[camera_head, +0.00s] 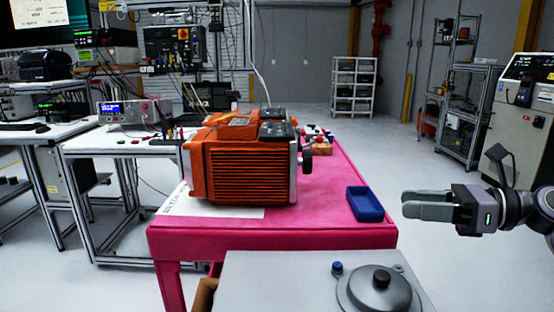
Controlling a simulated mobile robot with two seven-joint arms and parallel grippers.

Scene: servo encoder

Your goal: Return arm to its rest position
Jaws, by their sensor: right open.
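My right gripper (428,204) comes in from the right edge. It is open and empty, held in the air to the right of the pink table (300,232) and pointing left. Its two grey fingers lie close to each other in this view. My left gripper is not in view. An orange servo machine (238,165) with a ribbed front stands on the pink table, apart from the gripper. A white sheet (225,211) lies partly under it.
A blue bin (365,204) sits at the table's right edge, left of the gripper. Small parts (318,140) lie at the table's back. Workbenches with instruments (130,114) stand at the left. A metal rack (468,110) and a white cabinet (522,120) stand at the right. Open floor lies between.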

